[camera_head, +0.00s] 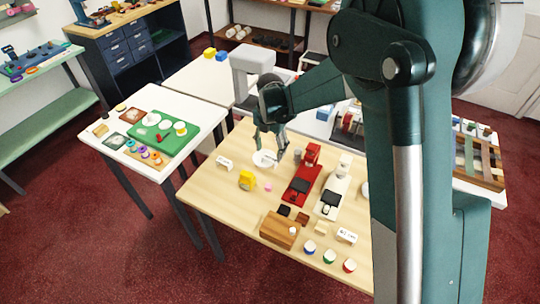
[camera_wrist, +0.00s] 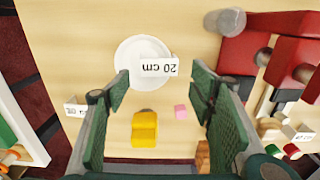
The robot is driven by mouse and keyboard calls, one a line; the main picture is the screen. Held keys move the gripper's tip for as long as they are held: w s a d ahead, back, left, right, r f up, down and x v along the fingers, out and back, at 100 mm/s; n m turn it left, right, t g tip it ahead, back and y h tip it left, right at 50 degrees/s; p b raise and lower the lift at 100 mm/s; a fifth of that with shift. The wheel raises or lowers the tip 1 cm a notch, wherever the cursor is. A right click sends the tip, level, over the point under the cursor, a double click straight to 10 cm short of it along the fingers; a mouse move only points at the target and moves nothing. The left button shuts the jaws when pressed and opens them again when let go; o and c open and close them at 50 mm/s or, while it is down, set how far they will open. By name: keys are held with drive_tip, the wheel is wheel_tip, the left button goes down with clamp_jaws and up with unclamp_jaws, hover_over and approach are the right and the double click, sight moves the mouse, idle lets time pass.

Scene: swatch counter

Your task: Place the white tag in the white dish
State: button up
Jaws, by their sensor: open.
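The white dish (camera_head: 262,160) sits on the light wood counter, below my gripper (camera_head: 270,150). In the wrist view the white dish (camera_wrist: 135,50) shows as a round shape. Other white tags stand at the counter's left (camera_head: 224,162) and front right (camera_head: 346,236).
A yellow object (camera_head: 246,181) and a small pink block (camera_head: 268,187) lie in front of the dish. A red device (camera_head: 302,178) and a white device (camera_head: 333,188) stand to its right. A wooden block (camera_head: 279,231) and several coloured cups are at the front.

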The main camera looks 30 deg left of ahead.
sight(271, 159)
wheel_tip(271, 159, up, 6)
drive_tip(key=shift+r, duration=0.25)
idle(0.7)
drive_tip(key=shift+d, duration=0.1)
drive_tip(key=s+d+r+m+t, duration=0.1)
drive_tip(key=d+r+m, duration=0.45)
drive_tip(key=d, duration=0.55)
drive_tip(key=s+d+r+m+t+y, duration=0.1)
drive_tip(key=d+r+m, duration=0.5)
drive_tip(key=d, duration=0.4)
drive_tip(key=s+d+r+m+t, duration=0.1)
drive_tip(key=d+r+m, duration=0.4)
drive_tip(key=d+r, duration=0.45)
drive_tip(key=s+d+m+t, duration=0.2)
drive_tip(key=s+d+m, duration=0.7)
drive_tip(key=d, duration=0.4)
drive_tip(key=s+d+f+m+t+h, duration=0.1)
drive_tip(key=s+d+m+t, duration=0.1)
drive_tip(key=s+d+m, duration=0.8)
drive_tip(key=d, duration=0.4)
drive_tip(key=shift+s+d+f, duration=0.15)
drive_tip(key=shift+f, duration=0.15)
